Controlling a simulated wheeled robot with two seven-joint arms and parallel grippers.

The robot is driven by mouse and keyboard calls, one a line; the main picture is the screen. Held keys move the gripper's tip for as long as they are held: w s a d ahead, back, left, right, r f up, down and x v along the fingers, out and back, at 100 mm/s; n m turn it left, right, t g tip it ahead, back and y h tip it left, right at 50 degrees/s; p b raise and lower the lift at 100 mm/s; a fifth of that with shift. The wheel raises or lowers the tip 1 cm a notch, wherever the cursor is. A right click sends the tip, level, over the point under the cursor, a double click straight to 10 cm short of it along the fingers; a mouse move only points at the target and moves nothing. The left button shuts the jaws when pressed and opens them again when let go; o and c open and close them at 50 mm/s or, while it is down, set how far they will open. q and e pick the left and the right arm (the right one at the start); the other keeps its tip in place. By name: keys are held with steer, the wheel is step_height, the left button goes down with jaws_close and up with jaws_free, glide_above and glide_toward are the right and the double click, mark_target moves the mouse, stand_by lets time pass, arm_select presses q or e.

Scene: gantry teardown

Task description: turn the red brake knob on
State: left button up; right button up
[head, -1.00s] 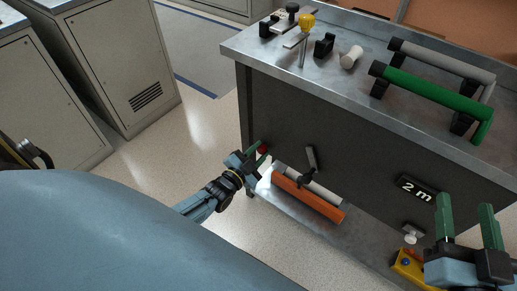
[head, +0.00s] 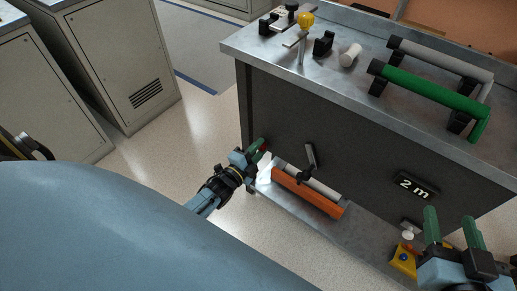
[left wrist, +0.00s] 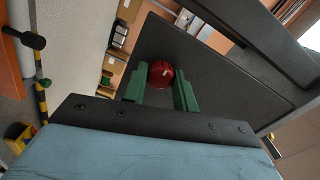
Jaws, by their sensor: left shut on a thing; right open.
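The red brake knob (left wrist: 160,73) is a round red knob on the dark side panel of the bench. In the left wrist view it sits between the green fingertips of my left gripper (left wrist: 158,90), which is shut on it. In the head view my left gripper (head: 260,150) is at the left end of the panel, low down, and its fingers hide most of the knob. My right gripper (head: 450,230) is open and empty at the lower right, in front of the panel.
The bench top (head: 345,80) carries a green bar (head: 420,90), a grey bar (head: 440,60) and a yellow knob (head: 306,20). A black lever (head: 310,158) stands out from the panel. An orange bar (head: 305,193) lies on the lower shelf. Open floor lies left.

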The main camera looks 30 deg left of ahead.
stand_by(0.4)
arm_select(q)
steer(key=o, duration=1)
steer(key=shift+s, duration=0.1)
steer(key=s+p, duration=0.1)
steer(key=s, duration=0.3)
steer(key=s+p, duration=0.1)
steer(key=s, duration=0.3)
steer(key=s+a+p, duration=0.1)
steer(key=s+p, duration=0.1)
steer(key=s, duration=0.3)
steer(key=shift+s, duration=0.1)
arm_select(e)
steer(key=s+d+f+g+h, duration=0.3)
steer(key=s+d+f+g, duration=0.2)
steer(key=s+f+g, duration=0.5)
steer(key=shift+s+d+f+m+g, duration=0.3)
steer(key=shift+s+f+m, duration=0.15)
steer(key=shift+f, duration=0.15)
